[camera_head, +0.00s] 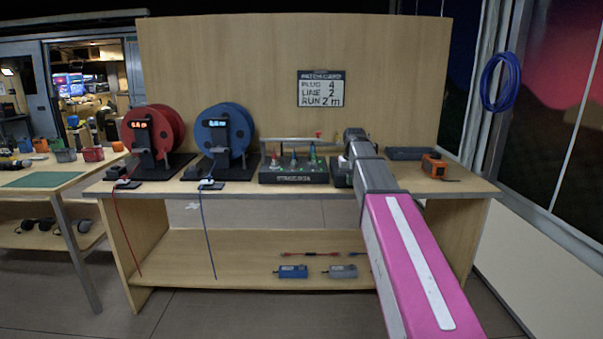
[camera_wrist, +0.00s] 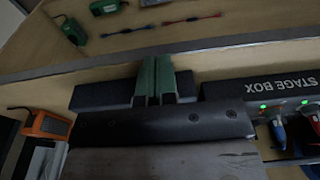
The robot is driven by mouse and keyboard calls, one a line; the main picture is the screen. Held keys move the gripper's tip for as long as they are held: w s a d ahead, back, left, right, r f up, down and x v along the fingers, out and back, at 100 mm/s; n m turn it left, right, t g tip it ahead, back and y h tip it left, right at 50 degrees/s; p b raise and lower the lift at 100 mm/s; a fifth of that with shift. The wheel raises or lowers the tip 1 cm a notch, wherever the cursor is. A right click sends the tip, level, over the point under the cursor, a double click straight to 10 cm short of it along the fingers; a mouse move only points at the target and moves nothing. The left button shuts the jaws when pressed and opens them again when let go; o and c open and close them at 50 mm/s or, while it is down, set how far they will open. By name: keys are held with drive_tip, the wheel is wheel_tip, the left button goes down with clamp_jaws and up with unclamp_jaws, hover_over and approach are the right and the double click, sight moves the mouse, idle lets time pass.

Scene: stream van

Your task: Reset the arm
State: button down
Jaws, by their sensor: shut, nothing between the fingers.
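My arm reaches from the lower right of the head view, with a pink link and a grey wrist (camera_head: 378,176), over the workbench (camera_head: 230,192). Its far end is above the bench top, just right of the stage box (camera_head: 293,174). My gripper (camera_wrist: 157,78) shows in the wrist view as two green fingers side by side, shut with nothing between them. A dark flat box lies behind the fingers there. The stage box (camera_wrist: 285,95) is to their right, and an orange device (camera_wrist: 46,124) is to their left. In the head view the arm hides the fingers.
A red reel (camera_head: 150,135) and a blue reel (camera_head: 226,135) stand on the bench's left. The orange device (camera_head: 434,165) sits at its right end. A blue box (camera_head: 291,271) and cables lie on the lower shelf. A panel with a patch card (camera_head: 321,88) stands behind.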

drive_tip(key=s+f+g, duration=0.1)
drive_tip(key=s+f, duration=2.7)
drive_tip(key=f, duration=0.3)
drive_tip(key=shift+f, duration=0.3)
